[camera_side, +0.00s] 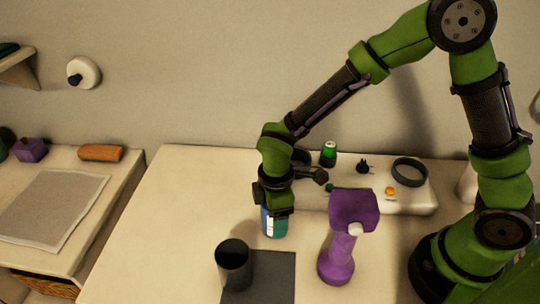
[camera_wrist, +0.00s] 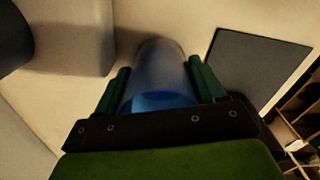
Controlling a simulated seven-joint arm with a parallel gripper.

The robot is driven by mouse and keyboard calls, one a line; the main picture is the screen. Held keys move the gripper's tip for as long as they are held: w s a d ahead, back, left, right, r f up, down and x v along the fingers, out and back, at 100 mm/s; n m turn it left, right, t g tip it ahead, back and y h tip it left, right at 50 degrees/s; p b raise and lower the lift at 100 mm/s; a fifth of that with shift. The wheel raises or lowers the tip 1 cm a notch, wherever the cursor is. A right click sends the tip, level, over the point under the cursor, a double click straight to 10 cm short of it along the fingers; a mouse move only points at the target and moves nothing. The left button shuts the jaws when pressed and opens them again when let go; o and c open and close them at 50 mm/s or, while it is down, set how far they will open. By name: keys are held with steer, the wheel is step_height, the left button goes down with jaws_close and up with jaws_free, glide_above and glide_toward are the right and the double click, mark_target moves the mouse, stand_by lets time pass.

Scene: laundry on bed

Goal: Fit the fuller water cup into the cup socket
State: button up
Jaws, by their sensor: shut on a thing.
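My gripper (camera_side: 273,207) points down and is shut on a cup with blue liquid (camera_side: 274,227), with a pale patch on its side. In the wrist view the cup (camera_wrist: 160,80) stands between the two green fingers of my gripper (camera_wrist: 162,88), and blue shows inside it. I cannot tell whether its base touches the table. A dark, open-topped cylinder (camera_side: 234,266) stands upright to the front left of the held cup. A dark ring (camera_side: 410,172) lies on the white slab at the back right. I cannot tell which of these is the socket. No second water cup is clearly visible.
A dark mat (camera_side: 262,280) lies in front, also in the wrist view (camera_wrist: 258,68). The white slab (camera_side: 390,206) carries a green can (camera_side: 328,154) and small items. The table's left part is clear.

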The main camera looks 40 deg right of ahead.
steer(key=shift+f, duration=0.15)
steer(key=o, duration=0.8)
steer(key=shift+o, duration=0.2)
step_height(320, 180, up, 12)
steer(key=s+d+r+m+t+y, duration=0.1)
steer(key=s+d+r+m+t, duration=0.2)
steer(key=d+m, duration=0.4)
steer(key=s+d+r+m+t+y, duration=0.1)
steer(key=s+d+r+m+t, duration=0.2)
steer(key=s+d+r+m, duration=0.3)
steer(key=d+r+m, duration=0.1)
steer(key=d+m, duration=0.1)
steer(key=shift+s+r+m+t, duration=0.15)
steer(key=shift+r+m+t, duration=0.15)
steer(key=shift+m+t, duration=0.1)
steer(key=shift+o, duration=1.4)
steer(key=shift+s+d+m, duration=0.25)
steer(key=shift+m, duration=0.25)
